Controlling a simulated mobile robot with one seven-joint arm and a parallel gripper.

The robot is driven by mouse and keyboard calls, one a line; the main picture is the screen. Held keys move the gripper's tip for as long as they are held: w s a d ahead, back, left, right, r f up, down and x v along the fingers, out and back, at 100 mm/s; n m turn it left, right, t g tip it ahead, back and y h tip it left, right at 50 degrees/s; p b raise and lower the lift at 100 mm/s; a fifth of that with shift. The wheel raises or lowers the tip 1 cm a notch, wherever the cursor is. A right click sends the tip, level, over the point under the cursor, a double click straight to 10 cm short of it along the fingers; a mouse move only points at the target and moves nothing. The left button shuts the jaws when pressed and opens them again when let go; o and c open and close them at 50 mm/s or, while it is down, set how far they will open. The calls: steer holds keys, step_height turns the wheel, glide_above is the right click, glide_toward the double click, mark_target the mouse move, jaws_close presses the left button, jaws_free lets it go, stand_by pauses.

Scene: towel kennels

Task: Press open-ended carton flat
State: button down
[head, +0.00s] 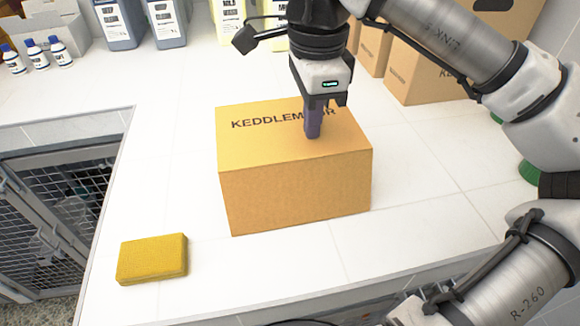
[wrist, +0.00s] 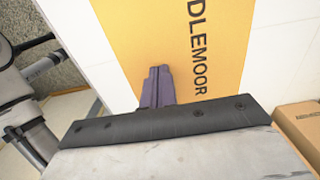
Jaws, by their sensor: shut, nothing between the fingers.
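The tan carton (head: 290,195), printed KEDDLEMOOR on top, stands boxed up on the white counter. Its front and top faces look flat and whole; I cannot see its open ends. In the wrist view the carton's top (wrist: 200,30) fills the middle with part of the lettering. My gripper (head: 312,134) points down over the right half of the carton's top, covering part of the print. Its purple fingers are shut together and empty, and also show in the wrist view (wrist: 158,74). I cannot tell whether the fingertips touch the cardboard.
A yellow sponge (head: 152,259) lies left of the carton near the counter's front edge. Other cartons (head: 425,80) stand behind right. Jugs (head: 165,22) and small bottles (head: 38,55) line the back left. A wire kennel door (head: 60,200) is below left. Counter (head: 180,150) left of the carton is clear.

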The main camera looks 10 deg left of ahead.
steer(key=shift+w+a+f, duration=0.1)
steer(key=shift+w+f, duration=0.05)
steer(key=shift+f, duration=0.25)
steer(key=shift+w+a+f+b, duration=0.15)
steer(key=shift+w+f, duration=0.1)
steer(key=shift+w, duration=0.2)
steer(key=shift+w+a+f+b, duration=0.15)
steer(key=shift+w+f, duration=0.1)
steer(key=shift+w, duration=0.15)
steer(key=shift+r, duration=0.1)
step_height(320, 180, up, 8)
steer(key=p, duration=0.6)
steer(key=shift+r, duration=0.15)
stand_by(0.4)
